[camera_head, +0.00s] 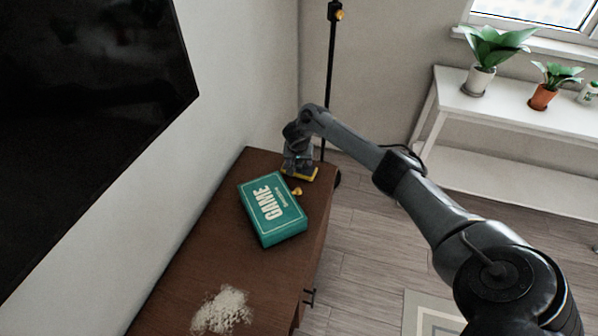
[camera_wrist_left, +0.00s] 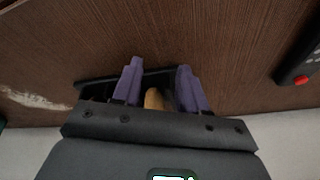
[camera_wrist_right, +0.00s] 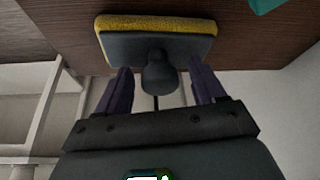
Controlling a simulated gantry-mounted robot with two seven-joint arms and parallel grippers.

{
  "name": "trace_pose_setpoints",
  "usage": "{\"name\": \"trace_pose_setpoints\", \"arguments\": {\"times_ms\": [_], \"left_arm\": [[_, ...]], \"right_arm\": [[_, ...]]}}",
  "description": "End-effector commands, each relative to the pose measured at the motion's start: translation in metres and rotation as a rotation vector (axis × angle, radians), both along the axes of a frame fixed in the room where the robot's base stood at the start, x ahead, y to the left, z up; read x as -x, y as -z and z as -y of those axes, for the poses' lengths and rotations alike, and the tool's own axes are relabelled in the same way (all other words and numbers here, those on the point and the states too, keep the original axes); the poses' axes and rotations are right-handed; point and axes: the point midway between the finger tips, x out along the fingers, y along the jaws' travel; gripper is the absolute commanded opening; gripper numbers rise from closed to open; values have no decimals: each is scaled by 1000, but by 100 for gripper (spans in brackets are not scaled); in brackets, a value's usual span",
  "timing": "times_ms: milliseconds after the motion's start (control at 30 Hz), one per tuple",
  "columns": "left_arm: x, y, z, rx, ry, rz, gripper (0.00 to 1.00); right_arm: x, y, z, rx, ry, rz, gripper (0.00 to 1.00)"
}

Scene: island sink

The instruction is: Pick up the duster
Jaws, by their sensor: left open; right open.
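A dark grey block with a round knob (camera_wrist_right: 160,75) and a yellow pad (camera_wrist_right: 200,26), apparently the duster, lies on the brown cabinet top at its far end. In the head view its yellow edge (camera_head: 300,174) shows below my right gripper (camera_head: 297,163). My right gripper is open, with its purple fingers on either side of the knob and gaps visible. My left gripper (camera_wrist_left: 160,66) is open above brown wood, outside the head view. Between and behind its fingers is a flat black object (camera_wrist_left: 95,88) with a tan handle (camera_wrist_left: 153,99), mostly hidden.
A teal game box (camera_head: 272,210) and a small yellow-gold object (camera_head: 297,191) lie close to the duster. White powder (camera_head: 222,311) is on the nearer cabinet top. A black remote-like object (camera_wrist_left: 300,70) is right of my left gripper. A wall-mounted screen (camera_head: 85,110) is at left.

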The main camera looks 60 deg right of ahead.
Motion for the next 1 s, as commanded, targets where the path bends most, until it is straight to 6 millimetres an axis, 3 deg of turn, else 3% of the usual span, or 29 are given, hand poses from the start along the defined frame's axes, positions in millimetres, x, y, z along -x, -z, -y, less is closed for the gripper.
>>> {"name": "trace_pose_setpoints", "arguments": {"times_ms": [167, 567, 1000], "left_arm": [[0, -1, 0, 0, 0, 0, 43], [0, -1, 3, 12, -8, 0, 43], [0, -8, 3, 11, -7, 0, 43]], "right_arm": [[0, -1, 0, 0, 0, 0, 67], [0, -1, 0, 0, 0, 0, 7], [0, -10, 0, 0, 1, 2, 7]]}}
